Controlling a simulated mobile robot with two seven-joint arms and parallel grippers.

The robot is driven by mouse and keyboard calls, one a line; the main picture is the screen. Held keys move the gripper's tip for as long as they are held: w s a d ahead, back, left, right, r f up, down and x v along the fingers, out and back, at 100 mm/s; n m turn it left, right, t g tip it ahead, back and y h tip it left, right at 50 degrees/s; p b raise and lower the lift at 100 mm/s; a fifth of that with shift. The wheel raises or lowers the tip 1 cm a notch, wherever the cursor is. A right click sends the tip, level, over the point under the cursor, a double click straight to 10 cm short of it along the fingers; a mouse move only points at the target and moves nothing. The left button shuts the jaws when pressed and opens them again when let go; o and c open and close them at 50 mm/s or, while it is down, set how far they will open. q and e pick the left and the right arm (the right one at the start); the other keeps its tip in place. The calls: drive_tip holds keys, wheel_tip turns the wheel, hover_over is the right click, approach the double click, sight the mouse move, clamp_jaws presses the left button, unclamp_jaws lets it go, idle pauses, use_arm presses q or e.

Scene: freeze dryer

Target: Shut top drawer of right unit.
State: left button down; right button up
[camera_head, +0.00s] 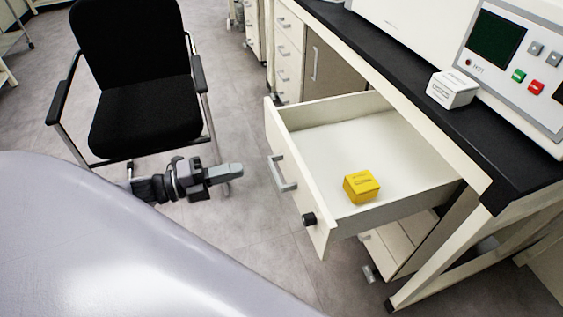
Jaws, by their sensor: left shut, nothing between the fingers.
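The top drawer (297,184) of the right unit is pulled far out from under the black worktop. Its cream front carries a grey bar handle (281,173) and a black round knob (309,219). A small yellow box (361,186) lies inside on the drawer floor. My left gripper (236,170) is shut and empty. It is to the left of the drawer front, pointing toward the handle, with a gap between them. My right gripper is not in view.
A black chair (138,115) stands behind my left arm. A white box (452,89) and a white machine with a screen (497,38) sit on the worktop (420,95). Below the open drawer, another drawer front (385,255) shows.

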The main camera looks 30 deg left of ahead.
use_arm(q)
drive_tip(key=b, duration=0.2)
approach(293, 157)
drive_tip(key=x, duration=0.5)
drive_tip(key=shift+w+d, duration=0.1)
drive_tip(key=shift+w, duration=0.1)
drive_tip(key=shift+w+d, duration=0.45)
drive_tip(key=shift+w, duration=0.05)
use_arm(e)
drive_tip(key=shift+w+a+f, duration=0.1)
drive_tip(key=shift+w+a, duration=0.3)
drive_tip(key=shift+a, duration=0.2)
